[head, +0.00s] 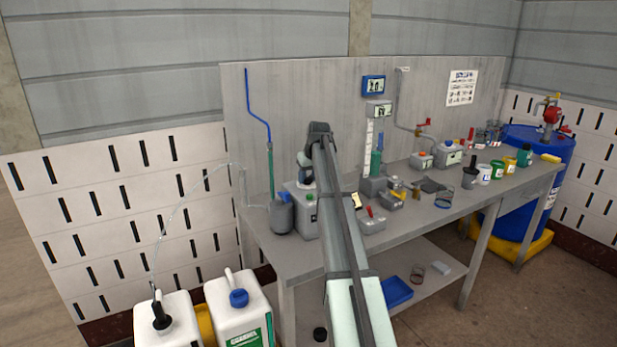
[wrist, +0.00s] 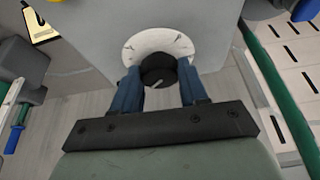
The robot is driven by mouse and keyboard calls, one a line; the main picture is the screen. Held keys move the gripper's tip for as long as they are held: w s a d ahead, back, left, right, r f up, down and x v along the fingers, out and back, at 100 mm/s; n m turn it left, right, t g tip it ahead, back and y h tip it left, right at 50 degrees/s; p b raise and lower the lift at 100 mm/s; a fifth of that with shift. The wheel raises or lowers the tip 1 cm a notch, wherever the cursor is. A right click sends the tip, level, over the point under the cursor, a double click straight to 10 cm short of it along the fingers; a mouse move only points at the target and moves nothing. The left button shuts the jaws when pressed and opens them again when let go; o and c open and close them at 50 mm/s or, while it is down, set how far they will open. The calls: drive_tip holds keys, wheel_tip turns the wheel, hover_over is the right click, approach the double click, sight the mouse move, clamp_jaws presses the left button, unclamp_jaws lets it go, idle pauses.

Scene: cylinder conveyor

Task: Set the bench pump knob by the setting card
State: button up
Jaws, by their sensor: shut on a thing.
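The bench pump (head: 310,222) is a grey box at the left part of the bench; my arm hides some of it in the head view. In the wrist view its black knob (wrist: 159,78) sits on a white dial (wrist: 158,38) with dark marks. A light pointer line shows on the knob, slanting. My gripper (wrist: 158,72) has its blue fingers on both sides of the knob, shut on it. A yellow and white card (head: 357,201) stands right beside the pump, and also shows in the wrist view (wrist: 38,24); its print is too small to read.
A grey cylinder with a green tube (head: 282,217) stands close left of the pump. A small grey box with a red lever (head: 371,224) is to the right. Several jars and bottles crowd the bench's right side. White canisters (head: 238,310) stand at front left.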

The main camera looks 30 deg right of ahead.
drive_tip(key=m+h, duration=0.1)
drive_tip(key=m, duration=0.2)
drive_tip(key=m+h, duration=0.1)
drive_tip(key=m, duration=0.2)
drive_tip(key=shift+w+a+g, duration=0.1)
drive_tip(key=shift+a+g, duration=0.05)
drive_tip(key=shift+g, duration=0.25)
drive_tip(key=shift+m+h, duration=0.3)
drive_tip(key=shift+m, duration=0.1)
drive_tip(key=o, duration=1.1)
drive_tip(key=shift+c, duration=0.2)
drive_tip(key=v, duration=1.4)
